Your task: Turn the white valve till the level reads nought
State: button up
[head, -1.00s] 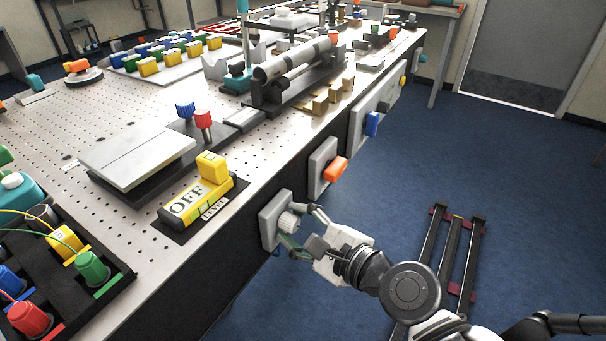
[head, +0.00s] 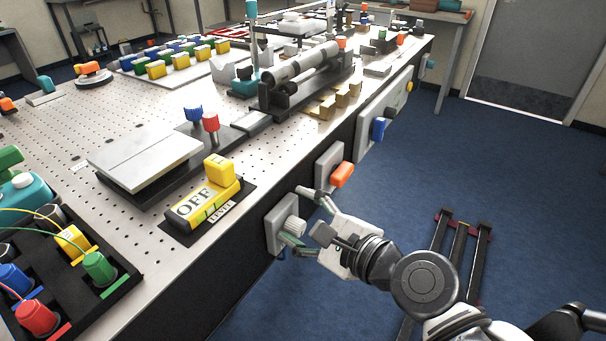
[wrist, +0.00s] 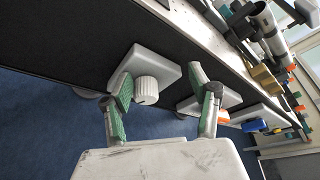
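The white valve (head: 295,228) is a ribbed round knob on a grey plate (head: 275,238) on the table's dark side; it also shows in the wrist view (wrist: 146,90). My gripper (head: 294,213) is open, its green-padded fingers spread around the knob. In the wrist view the knob lies between the fingers (wrist: 162,76), nearer the left one. A gap to the right finger is visible; I cannot tell whether the left one touches. The yellow level (head: 205,205) on the tabletop above shows "OFF", with a "LEVEL" label in front.
An orange handle (head: 342,174) on its own plate sits just beyond the valve, with a blue handle (head: 378,128) farther along the same side. A tray of coloured knobs (head: 100,300) stands at the near left.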

aim_at(301, 223)
jog(key=shift+w+d+r, duration=0.1)
jog(key=shift+r, duration=3.1)
jog(key=shift+w, duration=0.1)
